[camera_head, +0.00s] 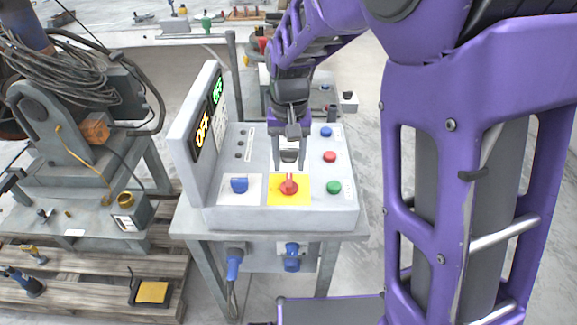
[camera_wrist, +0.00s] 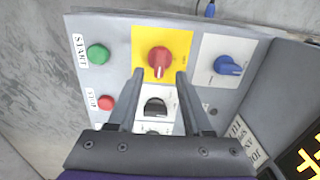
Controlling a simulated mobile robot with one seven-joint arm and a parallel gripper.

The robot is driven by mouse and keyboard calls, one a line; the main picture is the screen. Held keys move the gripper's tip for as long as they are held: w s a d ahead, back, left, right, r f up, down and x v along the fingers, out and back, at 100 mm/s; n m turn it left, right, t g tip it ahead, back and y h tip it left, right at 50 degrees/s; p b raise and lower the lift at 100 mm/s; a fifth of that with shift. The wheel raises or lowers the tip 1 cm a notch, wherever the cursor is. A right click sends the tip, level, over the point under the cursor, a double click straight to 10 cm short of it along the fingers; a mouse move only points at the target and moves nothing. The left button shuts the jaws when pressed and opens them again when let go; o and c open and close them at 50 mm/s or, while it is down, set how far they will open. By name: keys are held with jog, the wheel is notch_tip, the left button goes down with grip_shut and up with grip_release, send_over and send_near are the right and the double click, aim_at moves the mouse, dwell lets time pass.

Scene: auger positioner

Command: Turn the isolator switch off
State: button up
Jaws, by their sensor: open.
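The isolator switch is a red rotary knob (camera_head: 289,186) on a yellow plate (camera_head: 274,199) at the front of the grey control panel. In the wrist view the red knob (camera_wrist: 159,61) sits on the yellow plate (camera_wrist: 146,38), just beyond and between my fingertips. My gripper (camera_head: 289,166) points down at the panel above the knob, with its fingers apart and empty. In the wrist view the gripper's fingers (camera_wrist: 158,75) straddle the lower part of the knob's area. I cannot tell whether they touch it.
A blue knob (camera_head: 239,185) is left of the yellow plate. Green (camera_head: 334,187), red (camera_head: 329,156) and blue (camera_head: 326,132) buttons are on the right. A black knob (camera_wrist: 155,107) lies between my fingers in the wrist view. An upright display (camera_head: 203,130) bounds the panel's left.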

aim_at(289, 179)
notch_tip(289, 179, down, 5)
jog(key=shift+f, duration=0.1)
dwell(0.3)
grip_shut()
